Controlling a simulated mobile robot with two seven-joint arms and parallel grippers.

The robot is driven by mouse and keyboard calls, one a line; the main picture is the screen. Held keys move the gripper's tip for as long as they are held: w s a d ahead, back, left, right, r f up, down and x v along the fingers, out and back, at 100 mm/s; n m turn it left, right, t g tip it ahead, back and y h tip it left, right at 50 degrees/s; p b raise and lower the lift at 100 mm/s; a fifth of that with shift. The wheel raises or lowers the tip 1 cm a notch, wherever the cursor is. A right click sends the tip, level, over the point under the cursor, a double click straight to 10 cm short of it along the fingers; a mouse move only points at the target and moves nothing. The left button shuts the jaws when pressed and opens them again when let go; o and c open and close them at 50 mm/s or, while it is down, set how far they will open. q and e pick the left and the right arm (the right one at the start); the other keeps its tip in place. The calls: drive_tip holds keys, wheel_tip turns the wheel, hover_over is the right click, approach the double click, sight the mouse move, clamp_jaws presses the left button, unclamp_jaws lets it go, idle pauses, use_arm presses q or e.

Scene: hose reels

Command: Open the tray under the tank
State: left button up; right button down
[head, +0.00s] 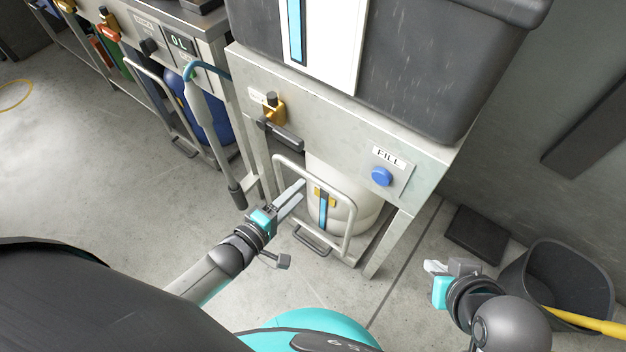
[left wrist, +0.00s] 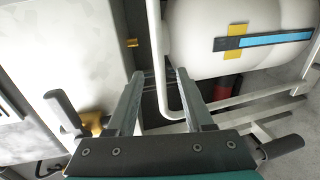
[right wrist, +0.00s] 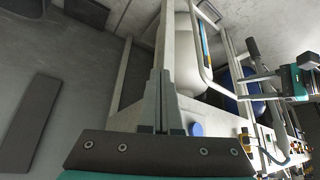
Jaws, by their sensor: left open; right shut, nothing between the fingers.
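The tank (head: 440,60) is a large dark grey box on a light metal stand. Under it, a white rounded container with a blue level strip (head: 323,210) sits in the tray, whose pale looped bar (head: 348,237) stands upright in front. My left gripper (head: 301,190) is open at the left side of this bar. In the left wrist view the bar (left wrist: 155,45) runs between the two fingertips (left wrist: 160,74); I cannot tell whether they touch it. My right gripper (head: 433,267) is shut and empty, right of the stand and apart from the tray.
The stand carries a blue FILL button (head: 381,176) and a brass valve (head: 273,108) with a dark handle. A black bucket (head: 560,280) with a yellow pole stands at right. A similar station with a blue container (head: 205,115) is at left. Floor in front is clear.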

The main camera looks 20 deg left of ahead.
sight(313, 176)
use_arm(q)
drive_tip(key=shift+b+x, duration=1.55)
drive_tip(key=shift+x, duration=1.85)
use_arm(e)
drive_tip(key=w+a+t+y, duration=0.3)
drive_tip(key=w+a+t, duration=0.1)
drive_tip(key=a+t, duration=0.1)
drive_tip(key=shift+a+r+t, duration=0.25)
drive_tip(key=shift+a+t, duration=0.15)
drive_tip(key=shift+a, duration=0.45)
use_arm(q)
drive_tip(key=shift+c, duration=0.3)
clamp_jaws()
